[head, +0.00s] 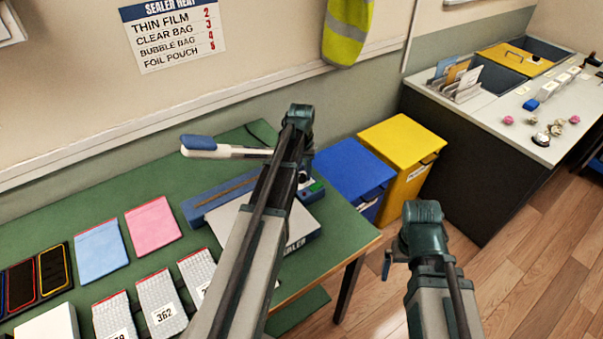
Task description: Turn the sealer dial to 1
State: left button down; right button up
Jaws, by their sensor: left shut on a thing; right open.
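The sealer (222,201) stands on the green table, with its white plate and part of the word SEALER showing. Its lever arm (235,152) with a blue handle is raised and points left. A small green switch or light (316,187) shows at its right end. My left arm reaches over the sealer, and my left gripper (305,179) is down at that right end, mostly behind the arm. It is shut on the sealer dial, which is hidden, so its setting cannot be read. My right gripper (388,265) is open and empty, away from the table, partly hidden.
A SEALER HEAT chart (172,32) hangs on the wall. Blue (99,250) and pink (153,226) pouches, several numbered bubble bags (160,303) and phones (54,268) lie left. Blue (353,170) and yellow (403,142) bins stand right of the table. The floor at right is clear.

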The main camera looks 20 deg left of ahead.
aim_at(302, 176)
pick_arm(q)
jog(key=shift+n, duration=1.7)
jog(key=shift+c, duration=2.2)
grip_release()
notch_tip(302, 176, up, 14)
jog(key=p, duration=1.4)
jog(key=shift+f+b, duration=0.3)
notch_tip(302, 176, down, 13)
jog(key=b, duration=1.3)
